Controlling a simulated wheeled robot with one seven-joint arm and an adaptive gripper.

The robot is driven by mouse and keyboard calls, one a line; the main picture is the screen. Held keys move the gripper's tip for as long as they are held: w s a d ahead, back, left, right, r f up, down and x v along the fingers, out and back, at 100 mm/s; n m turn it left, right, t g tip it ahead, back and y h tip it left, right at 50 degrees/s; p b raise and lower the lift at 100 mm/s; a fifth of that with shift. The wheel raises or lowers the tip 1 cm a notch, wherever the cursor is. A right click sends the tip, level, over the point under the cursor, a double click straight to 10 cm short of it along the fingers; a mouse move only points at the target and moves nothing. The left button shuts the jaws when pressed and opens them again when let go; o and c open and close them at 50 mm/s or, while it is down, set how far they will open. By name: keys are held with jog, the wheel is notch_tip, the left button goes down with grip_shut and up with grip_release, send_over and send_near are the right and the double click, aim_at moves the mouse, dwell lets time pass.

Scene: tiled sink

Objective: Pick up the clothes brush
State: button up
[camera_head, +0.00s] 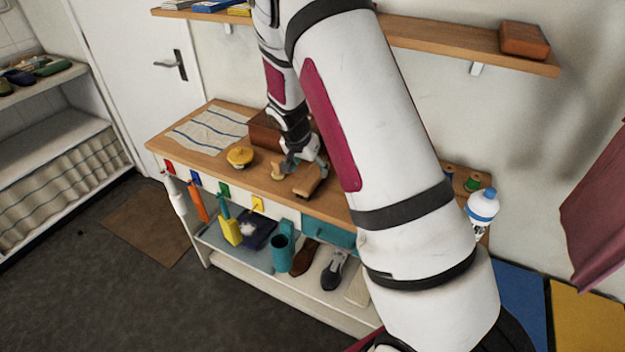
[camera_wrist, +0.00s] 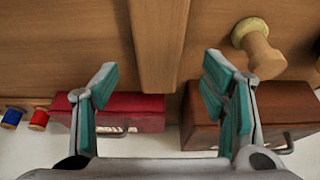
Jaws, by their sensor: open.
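The clothes brush seems to be the plain wooden block (camera_head: 308,181) on the wooden bench top, just in front of my gripper. In the wrist view, a long light-brown wooden piece (camera_wrist: 158,40), likely the same brush, runs from the top edge down between my fingers. My gripper (camera_wrist: 160,76) is open, with one teal-padded finger on each side of this piece and a gap to both. In the head view my gripper (camera_head: 299,158) is small and partly hidden by my arm. Whether the brush's bristles face down cannot be seen.
A turned wooden piece (camera_wrist: 260,55) stands right of my right finger. A red box (camera_wrist: 118,110) and a brown box (camera_wrist: 262,112) lie beyond the fingers. A yellow-lidded pot (camera_head: 240,157) and a striped cloth (camera_head: 207,130) are left on the bench. A shelf (camera_head: 440,38) hangs above.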

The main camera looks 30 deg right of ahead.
aim_at(312, 175)
jog(key=x, duration=0.2)
jog(key=p+x, duration=0.1)
jog(key=x, duration=0.1)
jog(key=shift+s, duration=0.25)
jog(key=shift+w+d+f, duration=0.2)
jog(key=shift+f, duration=0.4)
jog(key=shift+c, duration=0.3)
jog(key=c, duration=1.3)
